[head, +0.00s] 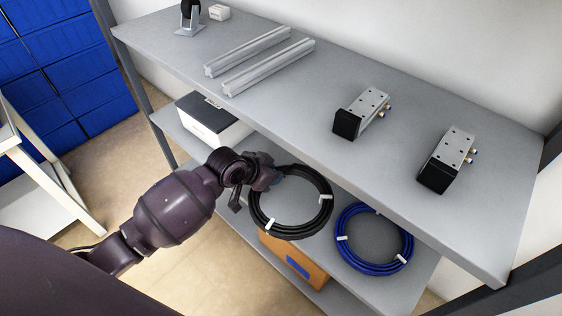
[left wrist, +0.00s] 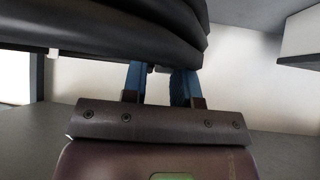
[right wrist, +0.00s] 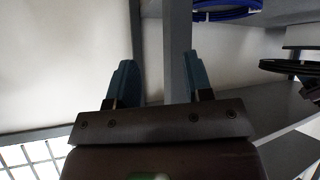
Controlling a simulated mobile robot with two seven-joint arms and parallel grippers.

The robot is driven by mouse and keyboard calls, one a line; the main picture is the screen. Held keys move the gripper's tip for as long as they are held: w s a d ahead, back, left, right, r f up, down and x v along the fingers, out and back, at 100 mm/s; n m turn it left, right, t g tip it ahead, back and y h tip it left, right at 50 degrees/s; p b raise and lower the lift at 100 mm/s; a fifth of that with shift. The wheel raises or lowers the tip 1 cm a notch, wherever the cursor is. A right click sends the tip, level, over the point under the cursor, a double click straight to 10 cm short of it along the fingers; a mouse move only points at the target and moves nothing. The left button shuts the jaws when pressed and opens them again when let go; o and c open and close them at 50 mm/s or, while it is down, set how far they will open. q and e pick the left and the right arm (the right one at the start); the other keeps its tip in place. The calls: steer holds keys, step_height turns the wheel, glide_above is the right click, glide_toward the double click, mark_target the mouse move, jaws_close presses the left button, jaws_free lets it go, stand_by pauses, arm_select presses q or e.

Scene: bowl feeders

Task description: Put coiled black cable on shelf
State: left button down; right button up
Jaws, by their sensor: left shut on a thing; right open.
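The coiled black cable (head: 328,212) is a ring with white ties, seen in the head view at the front of the middle shelf (head: 346,192). My left gripper (head: 277,174) is shut on the far left part of the coil. In the left wrist view the blue fingers of my left gripper (left wrist: 163,82) reach up to the thick black cable (left wrist: 120,28). Whether the coil touches the shelf cannot be told. My right gripper (right wrist: 155,80) is open and empty, beside a grey shelf post (right wrist: 178,60); the black coil (right wrist: 290,66) shows at the right of that view.
A blue coiled cable (head: 374,240) lies on the middle shelf right of the black one. A white box with a dark lid (head: 212,122) stands on its left. The top shelf (head: 300,110) holds metal profiles and two cylinders. A cardboard box (head: 292,262) is below.

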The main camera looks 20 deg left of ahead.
arm_select(q)
steer(key=w+a+f+m+g+h+b, duration=0.1)
steer(key=w+f+m+b, duration=0.15)
steer(key=w, duration=0.55)
steer(key=w+a+f+m+g+h+b, duration=0.15)
steer(key=w+f+b, duration=0.25)
steer(key=w, duration=0.5)
steer(key=shift+t, duration=0.25)
step_height(320, 180, down, 5)
steer(key=shift+s+a+f+b, duration=0.1)
steer(key=shift+s+a+b, duration=0.05)
steer(key=shift+b, duration=0.6)
steer(key=shift+f, duration=0.4)
step_height(320, 180, down, 4)
steer(key=shift+b, duration=0.8)
steer(key=shift+f, duration=0.1)
steer(key=shift+r, duration=0.2)
steer(key=c, duration=0.9)
jaws_free()
arm_select(e)
steer(key=shift+n+y, duration=0.3)
steer(key=shift+n, duration=0.6)
steer(key=f, duration=0.1)
steer(key=a+f, duration=0.1)
steer(key=f, duration=0.3)
steer(key=shift+w+a+f, duration=0.25)
steer(key=shift+w, duration=0.1)
arm_select(q)
steer(key=shift+a, duration=0.1)
